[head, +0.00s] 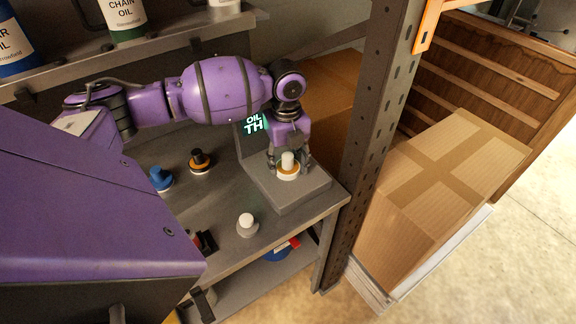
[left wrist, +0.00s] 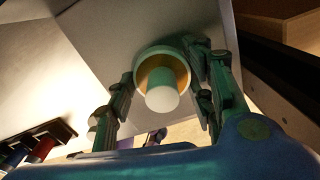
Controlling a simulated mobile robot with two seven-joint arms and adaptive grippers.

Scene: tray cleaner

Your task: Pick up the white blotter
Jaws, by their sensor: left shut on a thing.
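My left gripper (head: 288,168) reaches down over a grey block with a raised back and a lit sign. It is shut on a white blotter (head: 288,160), which has a white knob and a round base with an orange-tan ring. The left wrist view shows the knob end-on (left wrist: 162,92) between the two fingers (left wrist: 160,105). I cannot tell whether its base touches the block. Another white-knobbed piece (head: 247,221) with a grey base stands on the grey shelf in front of the block. My right gripper is not in view.
A blue-knobbed piece (head: 160,178) and a black-knobbed piece (head: 200,160) stand on the shelf to the left. The grey block (head: 290,199) sits close to a metal rack post (head: 366,150). Cardboard boxes (head: 410,215) lie beyond it. Oil bottles (head: 124,18) stand on the upper shelf.

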